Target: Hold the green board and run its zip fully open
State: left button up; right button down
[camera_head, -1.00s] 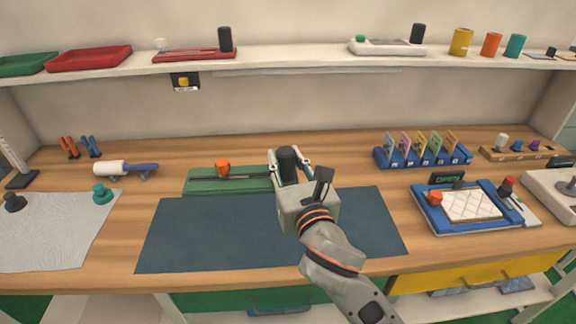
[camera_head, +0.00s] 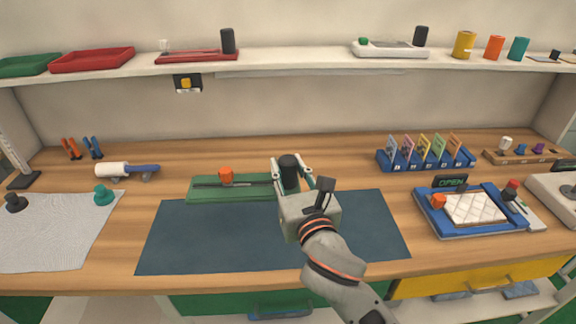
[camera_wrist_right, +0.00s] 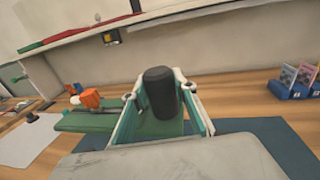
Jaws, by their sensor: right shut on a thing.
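The green board (camera_head: 232,195) lies on the wooden bench at the back edge of the dark mat. A thin dark strip (camera_head: 240,184) runs along it, with an orange knob (camera_head: 225,175) near its left part. A black upright knob (camera_head: 289,173) stands at the board's right end. My right gripper (camera_head: 291,166) is shut on the black knob, with a finger on either side of it. In the right wrist view the black knob (camera_wrist_right: 160,92) is between the fingers, and the orange knob (camera_wrist_right: 90,98) is to the left. My left gripper is not in view.
The dark mat (camera_head: 200,240) is bare in front of the board. A grey cloth (camera_head: 50,235) and a white roller (camera_head: 112,170) are at left. A blue tray (camera_head: 430,222) and a blue card rack (camera_head: 430,163) are at right. A shelf (camera_head: 300,66) crosses the back wall.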

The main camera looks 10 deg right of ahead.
aim_at(288, 190)
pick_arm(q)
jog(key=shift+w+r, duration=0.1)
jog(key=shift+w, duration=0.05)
pick_arm(e)
jog(key=shift+f, duration=0.2)
jog(key=shift+f+b, duration=0.3)
jog(key=shift+f, duration=0.05)
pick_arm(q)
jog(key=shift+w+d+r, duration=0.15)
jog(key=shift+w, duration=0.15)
pick_arm(e)
jog(key=shift+f, duration=0.1)
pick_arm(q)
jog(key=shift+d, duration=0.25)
pick_arm(e)
jog(key=shift+f, duration=0.45)
pick_arm(q)
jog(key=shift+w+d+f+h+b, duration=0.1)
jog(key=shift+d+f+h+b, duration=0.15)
jog(key=shift+b, duration=0.55)
pick_arm(e)
jog(key=shift+f, duration=1.1)
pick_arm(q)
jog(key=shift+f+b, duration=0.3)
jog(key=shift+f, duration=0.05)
pick_arm(e)
jog(key=shift+f, duration=0.55)
